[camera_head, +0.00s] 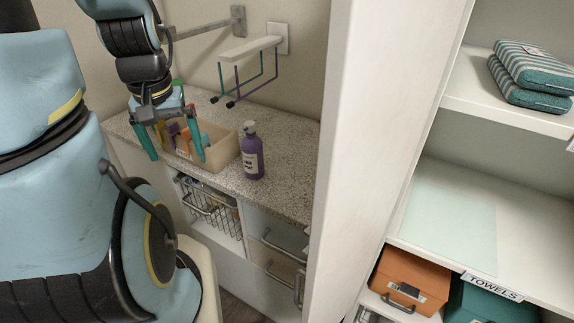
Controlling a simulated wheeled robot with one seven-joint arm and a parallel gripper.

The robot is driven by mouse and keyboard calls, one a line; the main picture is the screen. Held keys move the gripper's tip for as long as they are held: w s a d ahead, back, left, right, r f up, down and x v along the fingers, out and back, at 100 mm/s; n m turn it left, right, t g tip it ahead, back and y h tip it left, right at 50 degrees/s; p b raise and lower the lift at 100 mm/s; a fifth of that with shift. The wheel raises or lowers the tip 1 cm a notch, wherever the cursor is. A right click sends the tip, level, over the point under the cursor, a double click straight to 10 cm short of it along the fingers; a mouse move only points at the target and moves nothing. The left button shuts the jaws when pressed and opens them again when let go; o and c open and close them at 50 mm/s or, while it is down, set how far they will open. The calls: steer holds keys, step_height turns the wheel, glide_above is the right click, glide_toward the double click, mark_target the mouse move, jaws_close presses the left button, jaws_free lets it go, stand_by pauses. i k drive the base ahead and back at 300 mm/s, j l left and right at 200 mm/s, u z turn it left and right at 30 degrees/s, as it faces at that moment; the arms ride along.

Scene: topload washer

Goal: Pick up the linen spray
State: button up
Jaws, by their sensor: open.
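A purple bottle (253,163) with a white label and a pale pump top stands upright on the speckled counter; I take it as the linen spray, though its label is too small to read surely. My gripper (178,155) is open, with its teal fingers pointing down. In the picture it is to the left of the bottle and overlaps a beige bin (214,177). The fingers do not touch the bottle. I cannot tell how high they are above the bin.
The bin holds purple and orange items. A wall rack (250,48) with hanging bars is above the speckled counter (285,160). A tall white panel (375,150) closes off the right side, with towel shelves beyond it. The counter right of the bottle is clear.

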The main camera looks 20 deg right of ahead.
mark_target(252, 145)
steer(key=k+z, duration=0.1)
steer(key=z, duration=0.65)
steer(key=k+u, duration=0.1)
steer(key=u, duration=0.3)
steer(key=k+j+u, duration=0.1)
steer(key=u, duration=0.3)
steer(key=k+j+u, duration=0.1)
steer(key=u, duration=0.3)
